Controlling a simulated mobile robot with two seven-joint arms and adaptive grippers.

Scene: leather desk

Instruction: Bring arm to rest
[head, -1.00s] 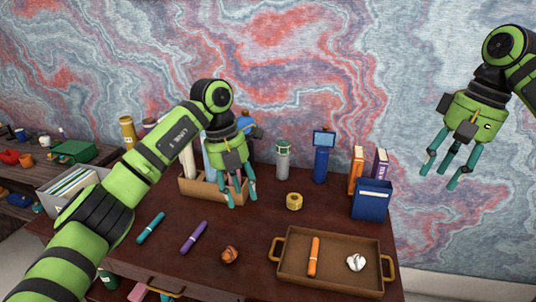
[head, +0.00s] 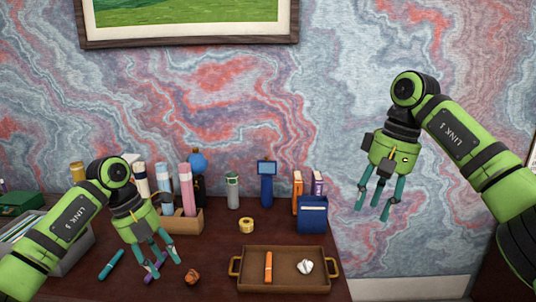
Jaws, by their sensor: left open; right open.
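My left gripper (head: 160,256) hangs over the left part of the dark desk, fingers spread and pointing down, with nothing between them. It partly hides a purple marker (head: 153,267) behind its fingers. My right gripper (head: 377,202) hangs in the air to the right of the desk, in front of the wall. Its fingers are apart and empty, pointing down. Both grippers are clear of the tray (head: 235,281).
The tray holds an orange marker (head: 268,267) and a crumpled white ball (head: 305,267). A brown crumpled ball (head: 192,276), a teal marker (head: 111,264) and a yellow tape roll (head: 246,225) lie on the desk. A box of rolls (head: 187,222), bottles and a blue holder (head: 313,214) stand behind.

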